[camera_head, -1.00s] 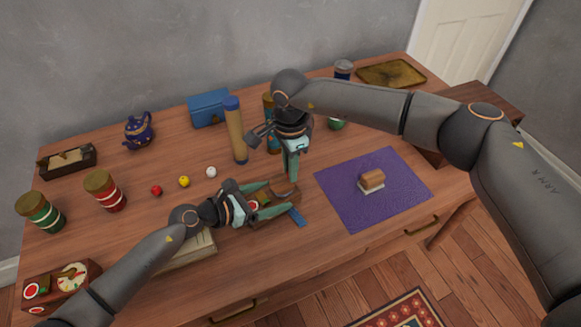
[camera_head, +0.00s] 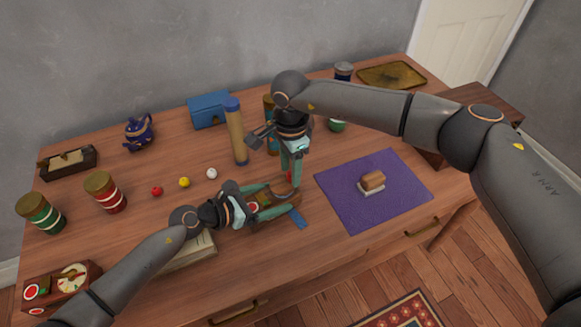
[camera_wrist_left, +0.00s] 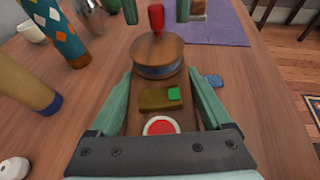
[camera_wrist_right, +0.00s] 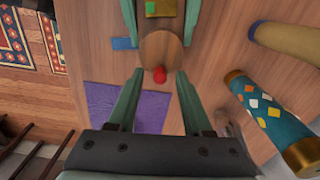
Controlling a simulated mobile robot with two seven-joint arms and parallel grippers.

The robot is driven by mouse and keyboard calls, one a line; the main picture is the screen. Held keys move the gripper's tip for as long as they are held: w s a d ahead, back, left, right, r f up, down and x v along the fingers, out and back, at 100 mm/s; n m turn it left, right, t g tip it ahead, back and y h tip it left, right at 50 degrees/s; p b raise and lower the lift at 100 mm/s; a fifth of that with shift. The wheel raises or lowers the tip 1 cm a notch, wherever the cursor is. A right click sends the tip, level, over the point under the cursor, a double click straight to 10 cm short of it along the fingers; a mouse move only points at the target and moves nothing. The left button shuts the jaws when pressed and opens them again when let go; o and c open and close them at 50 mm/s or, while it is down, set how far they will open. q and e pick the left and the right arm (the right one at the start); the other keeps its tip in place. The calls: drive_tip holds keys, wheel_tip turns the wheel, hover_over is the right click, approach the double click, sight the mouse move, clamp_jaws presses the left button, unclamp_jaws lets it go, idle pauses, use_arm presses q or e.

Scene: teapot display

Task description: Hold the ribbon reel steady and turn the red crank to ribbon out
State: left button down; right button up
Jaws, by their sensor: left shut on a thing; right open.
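The ribbon reel is a wooden drum (camera_wrist_left: 158,57) on a brown base with a green square and a red-and-white round mark. A short blue ribbon end (camera_wrist_left: 213,80) sticks out at its side; it also shows in the head view (camera_head: 297,219). My left gripper (camera_head: 287,200) is shut on the reel, one finger along each side. The red crank (camera_wrist_left: 156,16) stands upright on the drum. My right gripper (camera_wrist_right: 160,73) points down over the drum, open, with the red crank (camera_wrist_right: 159,75) between its fingertips, a gap on both sides.
A purple mat (camera_head: 350,205) with a small wooden block (camera_head: 373,181) lies to the right. A tan cylinder (camera_head: 236,135) and a patterned cylinder (camera_head: 270,112) stand close behind the grippers. Small red, yellow and white balls (camera_head: 211,173) lie to the left.

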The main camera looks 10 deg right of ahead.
sight(290, 172)
wheel_tip(290, 172, up, 12)
idle(0.6)
use_arm(q)
unclamp_jaws()
